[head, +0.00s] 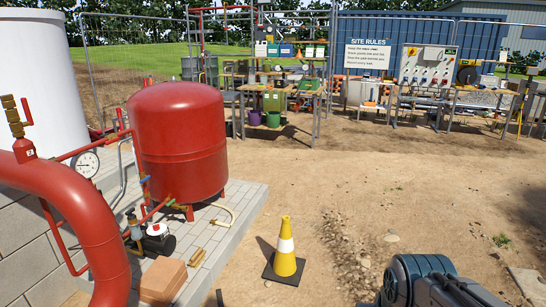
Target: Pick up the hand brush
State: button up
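I cannot make out a hand brush in the head view. Several small items on the distant workbench (270,88) and the tables behind are too small to tell apart. A grey, rounded part of my own arm shows at the bottom right edge. My gripper is not in view, so I cannot see what it holds or how it stands.
A yellow and white cone (285,262) stands on the dirt ahead. A red tank (180,145) stands on a paved plinth (240,212) at left, behind a thick red pipe (85,220). Bricks (162,280) lie on the plinth. Open dirt (370,185) leads to the benches.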

aim_at(196, 259)
jog(key=i, duration=2.65)
jog(key=u, duration=2.65)
jog(key=i, duration=1.35)
jog(key=z, duration=1.85)
